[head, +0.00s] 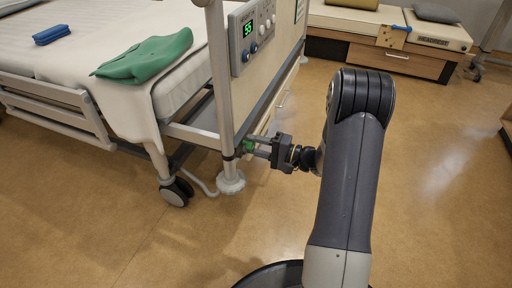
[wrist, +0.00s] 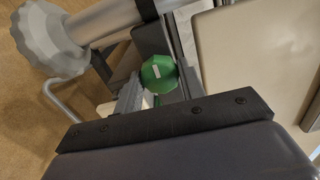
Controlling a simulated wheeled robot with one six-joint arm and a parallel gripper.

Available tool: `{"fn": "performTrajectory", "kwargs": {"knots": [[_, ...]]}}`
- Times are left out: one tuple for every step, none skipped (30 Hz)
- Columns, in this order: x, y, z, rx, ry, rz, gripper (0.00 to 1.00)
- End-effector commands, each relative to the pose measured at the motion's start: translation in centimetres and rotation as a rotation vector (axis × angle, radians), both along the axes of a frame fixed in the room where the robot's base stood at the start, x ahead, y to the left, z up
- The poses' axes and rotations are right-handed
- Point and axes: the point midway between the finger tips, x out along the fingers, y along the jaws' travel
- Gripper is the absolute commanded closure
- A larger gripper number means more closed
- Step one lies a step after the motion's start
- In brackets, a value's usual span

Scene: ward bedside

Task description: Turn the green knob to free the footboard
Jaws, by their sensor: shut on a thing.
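The green knob (wrist: 158,74) is faceted, with a short white mark on its face. It sits low on the bed's footboard post, near the post's foot. In the head view the knob (head: 248,146) is small and partly hidden by my gripper. My gripper (head: 258,147) reaches in from the right and is shut on the knob, with one finger on each side of it in the wrist view (wrist: 160,82). The footboard (head: 262,72) is a beige panel above the knob, with a control panel (head: 252,32) showing a green display.
The bed's grey post (head: 219,80) stands beside the knob and ends in a round pale foot (head: 231,183). A caster (head: 176,192) and a cable lie to the left. A green cloth (head: 148,57) and a blue item (head: 51,35) lie on the bed. The floor at right is clear.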

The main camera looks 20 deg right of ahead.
Motion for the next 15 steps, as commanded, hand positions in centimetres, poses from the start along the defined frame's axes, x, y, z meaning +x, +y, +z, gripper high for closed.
{"fn": "performTrajectory", "kwargs": {"knots": [[-0.06, 0.02, -0.14, -0.009, -0.008, 0.0, 0.85], [-0.06, 0.02, -0.13, -0.014, -0.014, 0.0, 0.85], [-0.06, 0.02, -0.13, -0.019, -0.022, 0.0, 0.85], [-0.06, 0.02, -0.13, -0.023, -0.027, 0.0, 0.85], [-0.06, 0.02, -0.13, -0.025, -0.03, 0.0, 0.85], [-0.06, 0.02, -0.12, -0.028, -0.034, 0.0, 0.85], [-0.06, 0.02, -0.12, -0.03, -0.036, 0.0, 0.85], [-0.06, 0.02, -0.12, -0.031, -0.038, 0.0, 0.85], [-0.06, 0.02, -0.12, -0.033, -0.04, 0.0, 0.85], [-0.06, 0.02, -0.12, -0.034, -0.041, 0.0, 0.85], [-0.06, 0.02, -0.12, -0.034, -0.042, 0.0, 0.85], [-0.06, 0.02, -0.12, -0.034, -0.042, 0.0, 0.85], [-0.06, 0.02, -0.12, -0.035, -0.043, 0.0, 0.85], [-0.05, 0.0, -0.12, -0.035, -0.043, 0.0, 0.85], [-0.05, 0.0, -0.12, -0.034, -0.042, 0.0, 0.85]]}}
